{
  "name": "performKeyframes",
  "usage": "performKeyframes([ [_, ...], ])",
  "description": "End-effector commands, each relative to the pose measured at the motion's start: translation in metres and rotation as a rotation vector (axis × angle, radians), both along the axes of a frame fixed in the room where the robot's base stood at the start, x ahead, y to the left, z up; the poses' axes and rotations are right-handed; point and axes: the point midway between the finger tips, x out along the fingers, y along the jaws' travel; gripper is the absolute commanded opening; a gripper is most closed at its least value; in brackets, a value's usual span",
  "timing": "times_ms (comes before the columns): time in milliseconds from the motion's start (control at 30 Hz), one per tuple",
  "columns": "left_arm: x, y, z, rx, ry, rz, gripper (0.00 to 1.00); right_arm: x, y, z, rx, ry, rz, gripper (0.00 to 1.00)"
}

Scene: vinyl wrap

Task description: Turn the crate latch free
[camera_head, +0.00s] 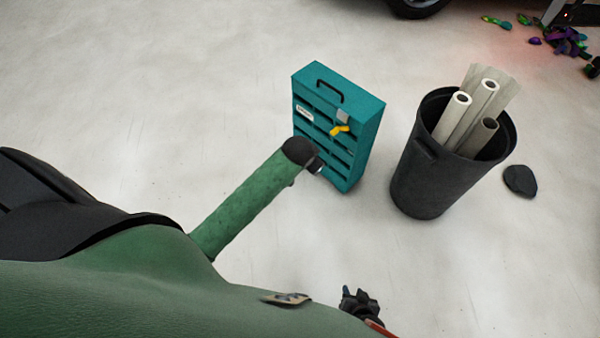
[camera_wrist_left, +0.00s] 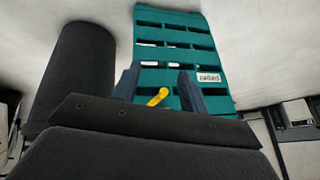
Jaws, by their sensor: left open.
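The teal crate (camera_head: 360,150) stands upright on the floor, and its slatted face also fills the middle of the left wrist view (camera_wrist_left: 205,42), upside down. Its yellow latch (camera_head: 340,130) sits on a grey mount on the upper front. In the left wrist view the yellow latch (camera_wrist_left: 157,96) shows slanted between the two fingers of my left gripper (camera_wrist_left: 157,80), which is open. I cannot tell whether the fingers touch it. In the head view the left gripper is mostly hidden behind its dark wrist. My right gripper (camera_head: 358,303) is small and dark near the bottom edge, away from the crate.
A black bin (camera_head: 425,185) holding pale rolled tubes (camera_head: 470,115) stands just right of the crate. Colourful scraps (camera_head: 565,40) lie at the far right. The floor left of the crate is clear.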

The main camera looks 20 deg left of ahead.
Motion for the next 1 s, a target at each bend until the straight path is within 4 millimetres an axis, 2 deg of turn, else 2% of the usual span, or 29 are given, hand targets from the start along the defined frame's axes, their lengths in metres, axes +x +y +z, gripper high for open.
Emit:
performKeyframes([
  [700,-0.093,-0.019,0.069,-0.006,0.152,0.058,0.43,0.000,0.000,0.029,0.000,0.000,0.000,0.36],
  [1000,-0.115,-0.022,0.083,-0.011,0.178,0.072,0.43,0.000,0.000,0.035,0.000,0.000,0.000,0.36],
])
